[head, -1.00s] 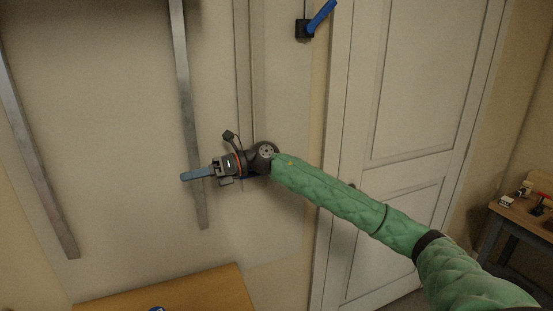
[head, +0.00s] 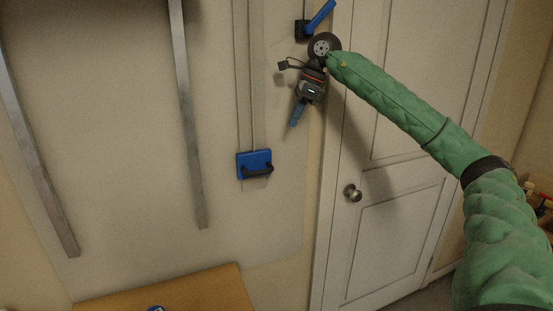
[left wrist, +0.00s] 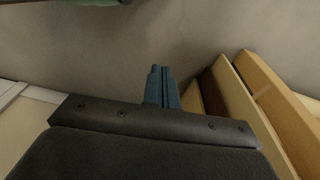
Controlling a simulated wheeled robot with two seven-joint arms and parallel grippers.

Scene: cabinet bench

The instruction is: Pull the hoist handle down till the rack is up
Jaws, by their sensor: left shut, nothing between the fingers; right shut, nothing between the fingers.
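The hoist handle is a blue block with a black grip (head: 255,165), on the wall panel at the lower end of two thin vertical cords or rails. My right gripper (head: 295,121) is up and to the right of the handle, apart from it, shut and empty, with its fingers pointing down. My left gripper shows only in the left wrist view (left wrist: 161,72), where its blue fingers are shut with nothing between them. No rack can be made out for certain; two long grey metal uprights (head: 188,110) stand on the wall at the left.
A blue lever on a black base (head: 318,18) is on the wall just above my right wrist. A white door with a round knob (head: 352,193) is to the right. A wooden surface (head: 190,292) is at the bottom. The wall around the handle is clear.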

